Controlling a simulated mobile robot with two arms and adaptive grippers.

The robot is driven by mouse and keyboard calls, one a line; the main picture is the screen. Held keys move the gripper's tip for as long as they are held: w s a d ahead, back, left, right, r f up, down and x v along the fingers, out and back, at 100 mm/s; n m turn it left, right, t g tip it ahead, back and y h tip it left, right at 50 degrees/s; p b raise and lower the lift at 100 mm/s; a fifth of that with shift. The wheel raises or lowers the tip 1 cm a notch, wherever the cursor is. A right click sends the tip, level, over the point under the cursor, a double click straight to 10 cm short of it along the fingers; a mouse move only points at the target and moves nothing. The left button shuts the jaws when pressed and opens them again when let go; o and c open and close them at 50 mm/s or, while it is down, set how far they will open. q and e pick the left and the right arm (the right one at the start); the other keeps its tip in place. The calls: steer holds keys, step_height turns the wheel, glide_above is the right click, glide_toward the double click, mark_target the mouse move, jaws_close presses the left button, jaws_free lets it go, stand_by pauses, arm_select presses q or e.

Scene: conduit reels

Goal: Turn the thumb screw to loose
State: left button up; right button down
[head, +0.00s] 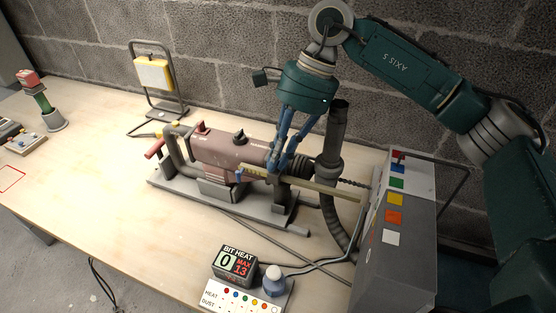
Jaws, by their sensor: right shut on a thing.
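A dull red drill-like machine (225,148) lies on a grey stand (250,205) on the table. A yellowish bar (325,190) runs along its front side towards the right. My right gripper (279,168) reaches down from above with its blue fingers at the machine's right end, beside the bar. It is shut on a small part there, which appears to be the thumb screw. The fingers hide most of that part, so its turn cannot be read. My left gripper is not in view.
A grey panel box (395,245) with coloured squares stands at the right. A yellow lamp (153,73) stands at the back.

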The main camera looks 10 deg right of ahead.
steer(key=n, duration=0.2)
steer(key=n+g, duration=0.1)
steer(key=shift+w+a+n+h+b, duration=0.1)
steer(key=shift+w+n+h+b, duration=0.1)
steer(key=shift+n+h+b, duration=0.15)
steer(key=shift+w+r+n+g+h, duration=0.1)
steer(key=shift+n+g+h, duration=0.2)
steer(key=shift+n, duration=0.75)
steer(key=shift+n+g+h, duration=0.25)
steer(key=shift+n+g, duration=0.05)
steer(key=shift+n, duration=0.7)
steer(key=c, duration=1.8)
jaws_free()
steer(key=shift+o, duration=0.2)
steer(key=v, duration=1.2)
steer(key=shift+a, duration=0.1)
